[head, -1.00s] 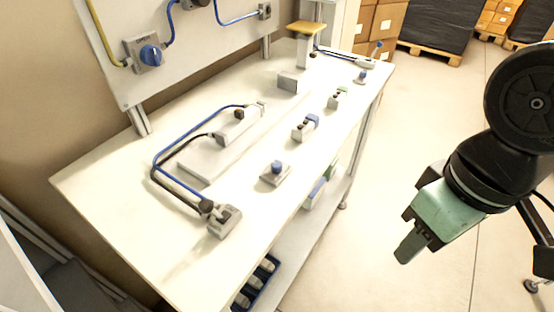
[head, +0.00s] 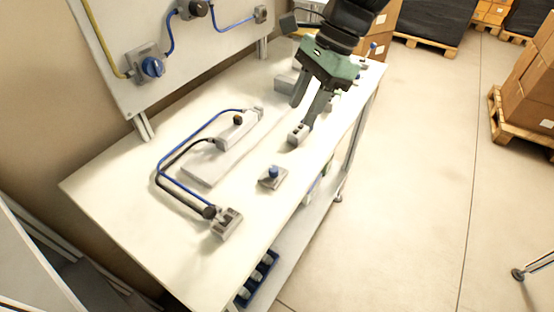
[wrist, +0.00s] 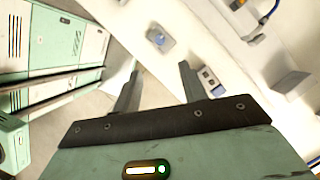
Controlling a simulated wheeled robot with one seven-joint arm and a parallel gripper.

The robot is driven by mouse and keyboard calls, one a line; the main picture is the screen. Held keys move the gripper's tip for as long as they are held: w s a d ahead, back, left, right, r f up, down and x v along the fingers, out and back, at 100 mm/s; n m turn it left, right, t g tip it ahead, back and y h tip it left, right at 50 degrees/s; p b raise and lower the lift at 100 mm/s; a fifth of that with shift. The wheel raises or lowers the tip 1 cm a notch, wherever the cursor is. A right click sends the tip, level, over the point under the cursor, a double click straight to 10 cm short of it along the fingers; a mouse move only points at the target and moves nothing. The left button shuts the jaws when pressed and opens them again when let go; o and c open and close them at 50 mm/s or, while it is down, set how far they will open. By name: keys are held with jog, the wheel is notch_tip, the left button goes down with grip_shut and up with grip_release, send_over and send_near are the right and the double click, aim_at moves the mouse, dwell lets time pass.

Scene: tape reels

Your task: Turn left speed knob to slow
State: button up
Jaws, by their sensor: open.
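Two blue knobs could be the left speed knob; I cannot tell which from labels. One blue knob (head: 273,171) stands on a small grey base on the white table, and it also shows in the wrist view (wrist: 157,37), ahead of the fingers. The other, a larger blue dial (head: 152,66), sits on a grey box on the upright panel at upper left. My gripper (head: 303,112) is open and empty above the table's right part, beyond the table knob and apart from it. Its fingers (wrist: 160,73) show well separated in the wrist view. Knob markings are too small to read.
A grey switch block (head: 298,134) lies just below my fingers. A blue and a black cable run to a connector box (head: 226,222) at the table's front. A raised grey block (head: 215,166) lies mid-table. Open floor (head: 420,180) lies right of the table.

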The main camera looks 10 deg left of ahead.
aim_at(275, 168)
jog(key=p+x, duration=0.1)
jog(key=x, duration=1.4)
grip_shut()
